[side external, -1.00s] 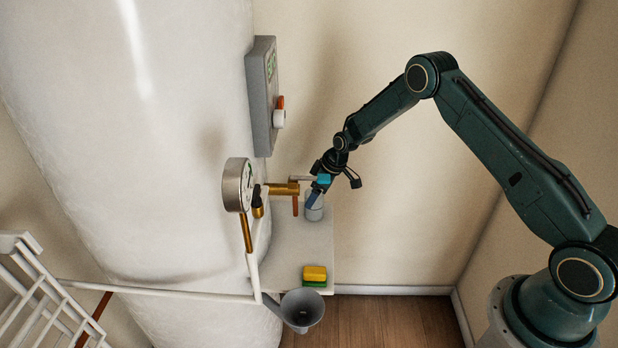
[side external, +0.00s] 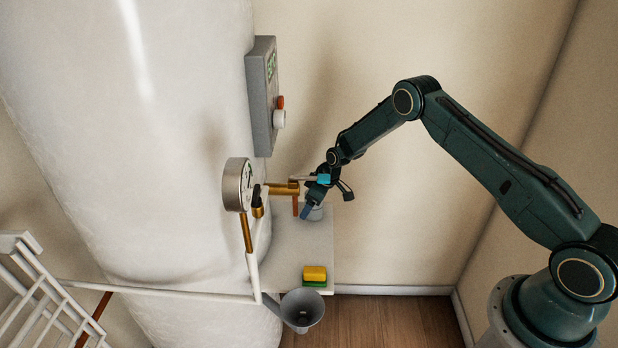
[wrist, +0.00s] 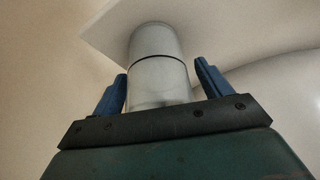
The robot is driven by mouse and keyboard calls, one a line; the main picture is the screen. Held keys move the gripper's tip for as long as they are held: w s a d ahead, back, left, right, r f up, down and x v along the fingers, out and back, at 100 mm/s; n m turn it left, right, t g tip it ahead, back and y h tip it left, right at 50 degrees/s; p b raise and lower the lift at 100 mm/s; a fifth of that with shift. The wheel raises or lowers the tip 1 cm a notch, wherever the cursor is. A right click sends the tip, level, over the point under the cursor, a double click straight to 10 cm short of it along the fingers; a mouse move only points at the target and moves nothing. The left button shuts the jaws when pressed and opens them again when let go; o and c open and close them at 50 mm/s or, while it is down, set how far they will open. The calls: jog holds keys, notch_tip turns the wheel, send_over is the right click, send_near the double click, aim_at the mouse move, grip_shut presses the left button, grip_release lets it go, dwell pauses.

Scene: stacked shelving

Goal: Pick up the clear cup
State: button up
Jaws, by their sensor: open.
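The clear cup (side external: 314,213) stands on the small pale shelf (side external: 300,255) beside the large white tank. It also shows in the wrist view (wrist: 157,75), greyish and see-through with a dark line around its middle. My gripper (side external: 308,211) is at the cup, with the arm reaching in from the right. In the wrist view my gripper (wrist: 162,84) is open, with one blue finger on each side of the cup. A gap shows between the cup and the right finger; the left finger looks nearer to it. The gripper partly hides the cup in the side external view.
A brass tap (side external: 283,188) and a round gauge (side external: 238,185) stick out from the tank (side external: 130,130) just left of the cup. A yellow and green sponge (side external: 314,275) lies at the shelf's front. A grey funnel (side external: 302,308) hangs below it.

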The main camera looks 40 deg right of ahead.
jog(key=shift+c, duration=0.5)
jog(key=c, duration=1)
jog(key=shift+o, duration=0.2)
jog(key=shift+r, duration=0.1)
notch_tip(320, 180, up, 20)
jog(key=shift+s, duration=0.1)
dwell(0.4)
